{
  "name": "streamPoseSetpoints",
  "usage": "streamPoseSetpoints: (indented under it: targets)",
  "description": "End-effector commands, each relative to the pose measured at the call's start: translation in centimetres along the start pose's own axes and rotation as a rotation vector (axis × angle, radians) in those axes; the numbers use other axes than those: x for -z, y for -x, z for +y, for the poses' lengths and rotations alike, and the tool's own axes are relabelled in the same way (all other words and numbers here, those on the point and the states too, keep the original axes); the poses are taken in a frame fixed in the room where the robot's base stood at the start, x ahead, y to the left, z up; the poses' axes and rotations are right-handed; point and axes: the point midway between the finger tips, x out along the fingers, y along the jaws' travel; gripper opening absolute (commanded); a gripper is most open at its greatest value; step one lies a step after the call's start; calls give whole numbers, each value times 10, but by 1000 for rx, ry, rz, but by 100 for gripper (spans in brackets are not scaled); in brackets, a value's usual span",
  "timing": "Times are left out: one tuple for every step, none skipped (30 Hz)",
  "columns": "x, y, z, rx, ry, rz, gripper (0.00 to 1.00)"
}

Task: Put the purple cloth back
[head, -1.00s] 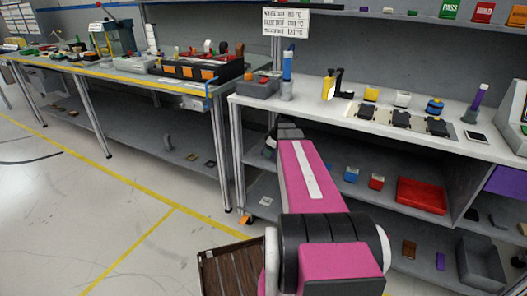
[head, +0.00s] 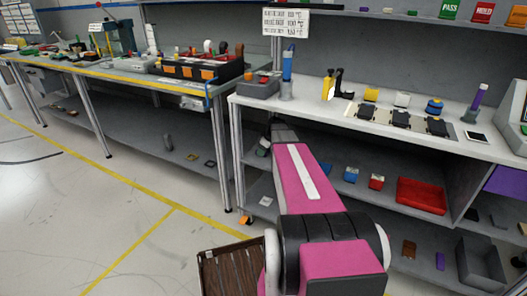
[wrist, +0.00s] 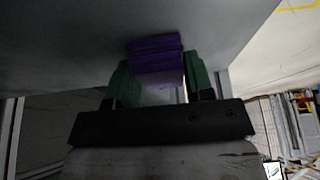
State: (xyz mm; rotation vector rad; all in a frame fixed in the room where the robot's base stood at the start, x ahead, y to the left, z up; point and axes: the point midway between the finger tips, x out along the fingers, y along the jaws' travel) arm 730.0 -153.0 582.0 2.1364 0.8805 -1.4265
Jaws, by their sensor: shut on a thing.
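The purple cloth (wrist: 155,48) shows in the wrist view as a folded, layered purple bundle. It sits between the two green fingers of my gripper (wrist: 158,72), which is shut on it. A grey surface fills the picture around and beyond the cloth; I cannot tell if the cloth touches it. In the head view my pink arm reaches away toward the left end of the right-hand bench, below its top. The fingers and the cloth cannot be made out there.
The white bench top (head: 320,117) lies above my arm's far end, with a bench leg (head: 237,160) close by. The lower shelves hold a red tray (head: 421,195), a blue box (head: 351,174) and a grey bin (head: 482,262). Open floor (head: 130,215) lies to the left.

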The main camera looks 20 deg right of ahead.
Motion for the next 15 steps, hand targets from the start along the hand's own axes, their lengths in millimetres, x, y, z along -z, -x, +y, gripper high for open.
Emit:
streamPoseSetpoints:
  targets:
    - [0, 0, 0, 0, 0, 0, 18]
    - [0, -1, 0, 0, 0, 0, 18]
    - [-1, -2, 0, 0, 0, 0, 18]
    - [-1, -2, 0, 0, 0, 0, 51]
    - [-1, -2, 0, 0, 0, 0, 61]
    - [-1, -2, 0, 0, 0, 0, 74]
    - [-1, -2, 0, 0, 0, 0, 74]
    - [-1, -2, 0, 0, 0, 0, 74]
    - [-1, -2, 0, 0, 0, 0, 74]
    - [-1, -2, 0, 0, 0, 0, 74]
    - [-1, -2, 0, 0, 0, 0, 74]
    - [-1, -2, 0, 0, 0, 0, 74]
    - [-1, -2, 0, 0, 0, 0, 74]
    - [-1, -2, 0, 0, 0, 0, 74]
    - [0, -1, 0, 0, 0, 0, 74]
